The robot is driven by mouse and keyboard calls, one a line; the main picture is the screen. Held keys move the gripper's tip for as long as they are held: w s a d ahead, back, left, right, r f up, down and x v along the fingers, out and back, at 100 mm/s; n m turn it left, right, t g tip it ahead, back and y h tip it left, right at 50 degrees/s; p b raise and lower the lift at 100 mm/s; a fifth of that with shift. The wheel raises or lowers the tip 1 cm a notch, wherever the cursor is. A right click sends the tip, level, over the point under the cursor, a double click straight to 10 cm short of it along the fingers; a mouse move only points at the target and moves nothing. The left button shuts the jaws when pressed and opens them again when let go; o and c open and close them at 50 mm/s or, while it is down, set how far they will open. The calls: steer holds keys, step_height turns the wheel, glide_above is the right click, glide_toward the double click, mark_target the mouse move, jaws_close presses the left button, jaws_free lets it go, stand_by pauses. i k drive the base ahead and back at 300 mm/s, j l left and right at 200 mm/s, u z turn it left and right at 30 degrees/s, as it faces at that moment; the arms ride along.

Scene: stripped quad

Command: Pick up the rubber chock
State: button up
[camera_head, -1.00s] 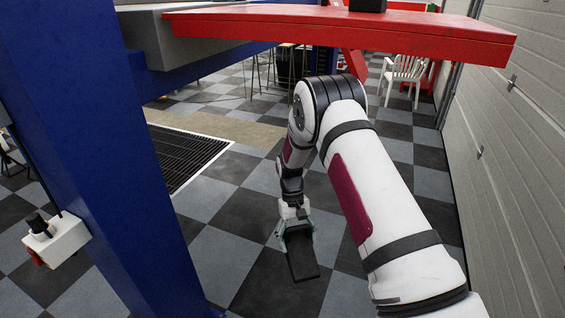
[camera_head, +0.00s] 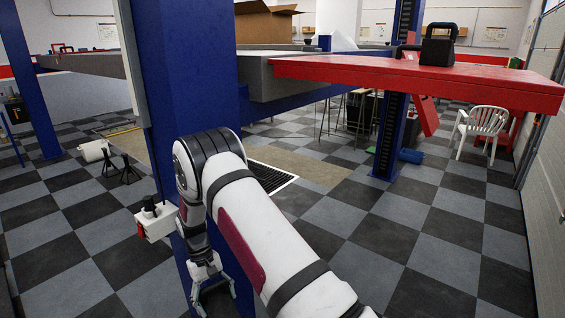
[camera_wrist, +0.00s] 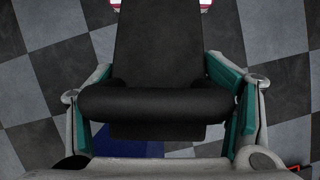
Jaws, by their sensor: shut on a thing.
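The rubber chock (camera_wrist: 155,62) is a black block with a thick rounded edge, filling the middle of the wrist view. My gripper (camera_wrist: 156,92) is shut on it, with a teal-padded finger against each side. In the head view my gripper (camera_head: 214,288) hangs low at the bottom, in front of the blue post (camera_head: 190,75). The chock there is a dark shape between the fingers, hard to make out. The checkered floor (camera_wrist: 285,45) shows around the chock in the wrist view.
A red ramp (camera_head: 350,72) with a black handled object (camera_head: 438,48) on top spans the right. A white control box (camera_head: 155,222) is on the post, left of my arm. A white chair (camera_head: 483,128) stands far right. Open floor (camera_head: 400,240) lies right of my arm.

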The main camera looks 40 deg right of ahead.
mark_target(434, 52)
steer(key=u, duration=3.4)
steer(key=k+u, duration=0.35)
steer(key=k, duration=0.95)
steer(key=k+z, duration=0.1)
steer(key=k, duration=0.95)
steer(key=k+l, duration=0.1)
steer(key=k, duration=0.9)
steer(key=k+z, duration=0.15)
steer(key=k, duration=0.9)
steer(key=k+z, duration=0.15)
steer(key=z, duration=0.25)
steer(key=k+l+z, duration=0.1)
steer(key=z, duration=0.3)
steer(key=k+l+z, duration=0.2)
steer(key=z, duration=0.2)
